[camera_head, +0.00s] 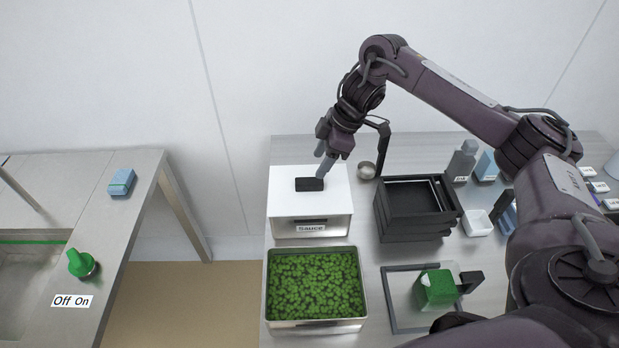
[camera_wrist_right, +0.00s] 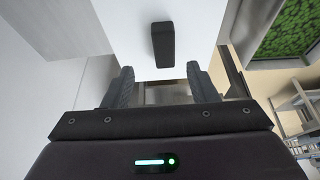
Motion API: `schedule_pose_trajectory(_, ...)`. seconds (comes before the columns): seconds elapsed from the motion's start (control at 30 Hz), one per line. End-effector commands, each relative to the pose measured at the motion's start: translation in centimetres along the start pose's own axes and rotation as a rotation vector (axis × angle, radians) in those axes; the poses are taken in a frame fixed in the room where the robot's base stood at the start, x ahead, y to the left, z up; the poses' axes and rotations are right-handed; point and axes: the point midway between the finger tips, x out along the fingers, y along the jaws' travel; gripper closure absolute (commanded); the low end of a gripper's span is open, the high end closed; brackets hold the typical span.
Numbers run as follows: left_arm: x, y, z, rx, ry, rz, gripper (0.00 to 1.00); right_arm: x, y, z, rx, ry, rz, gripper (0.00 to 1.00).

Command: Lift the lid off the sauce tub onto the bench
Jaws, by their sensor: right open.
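The sauce tub (camera_head: 311,227) is a steel container labelled "Sauce" on the bench. Its white lid (camera_head: 335,205) lies flat on top, with a black block handle (camera_head: 309,184) in the middle. My right gripper (camera_head: 323,172) is above the lid, close to the back right of the handle. In the right wrist view the fingers (camera_wrist_right: 160,80) are open and apart. The handle (camera_wrist_right: 162,45) stands beyond the fingertips, roughly in line with the gap, on the white lid (camera_wrist_right: 200,20). I see no contact with the handle. My left gripper is not in view.
A tray of green leaves (camera_head: 316,323) stands directly in front of the tub. Stacked black trays (camera_head: 412,235) stand to the right, with a small metal bowl (camera_head: 366,170) behind. A frame with a green block (camera_head: 437,288) lies front right. Bare bench (camera_head: 300,148) shows behind the tub.

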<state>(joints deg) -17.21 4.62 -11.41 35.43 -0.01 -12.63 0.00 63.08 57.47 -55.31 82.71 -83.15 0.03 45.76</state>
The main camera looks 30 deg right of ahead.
Motion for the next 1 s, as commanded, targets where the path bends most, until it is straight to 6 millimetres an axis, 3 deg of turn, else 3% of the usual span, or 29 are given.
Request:
schedule_pose_trajectory(0.13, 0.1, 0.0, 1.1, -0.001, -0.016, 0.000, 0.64, 1.8, -0.1, 0.0, 0.001, 0.001, -0.003, 0.47)
schedule_pose_trajectory(0.43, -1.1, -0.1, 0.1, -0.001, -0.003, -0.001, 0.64, 5.9, -0.4, 0.1, 0.002, 0.000, -0.002, 0.47)
schedule_pose_trajectory(0.73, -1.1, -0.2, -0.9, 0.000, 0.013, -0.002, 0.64, 6.7, -0.3, 0.1, 0.000, 0.001, 0.000, 0.47)
schedule_pose_trajectory(1.0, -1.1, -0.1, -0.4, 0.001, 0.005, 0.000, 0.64, 6.7, -0.3, 0.1, 0.001, 0.001, 0.001, 0.80)
